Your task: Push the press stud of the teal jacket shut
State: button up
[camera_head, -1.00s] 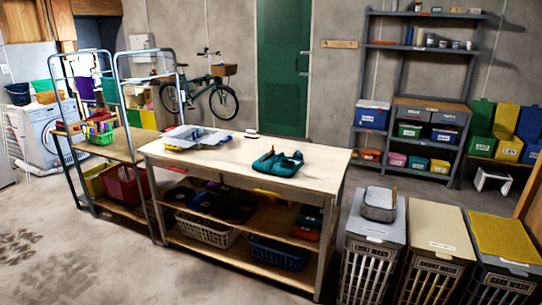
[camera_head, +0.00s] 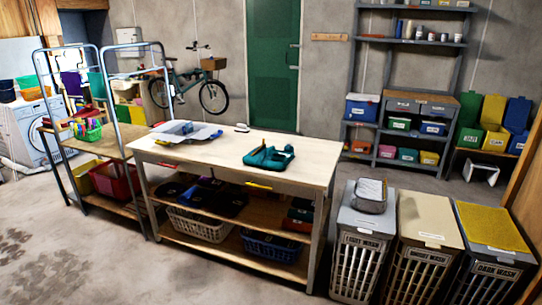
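The teal jacket (camera_head: 268,157) lies folded on the pale wooden top of the workbench (camera_head: 220,155), right of the bench's middle. It is small in the view. Its press stud is too small to make out, so I cannot tell whether it is open or shut. My gripper and arm do not show in the head view.
A grey tray with blue items (camera_head: 187,131) and a small white object (camera_head: 241,128) share the benchtop. A trolley (camera_head: 85,150) stands left of the bench. Wash hampers (camera_head: 428,222) stand to its right. Bare floor (camera_head: 110,260) lies in front.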

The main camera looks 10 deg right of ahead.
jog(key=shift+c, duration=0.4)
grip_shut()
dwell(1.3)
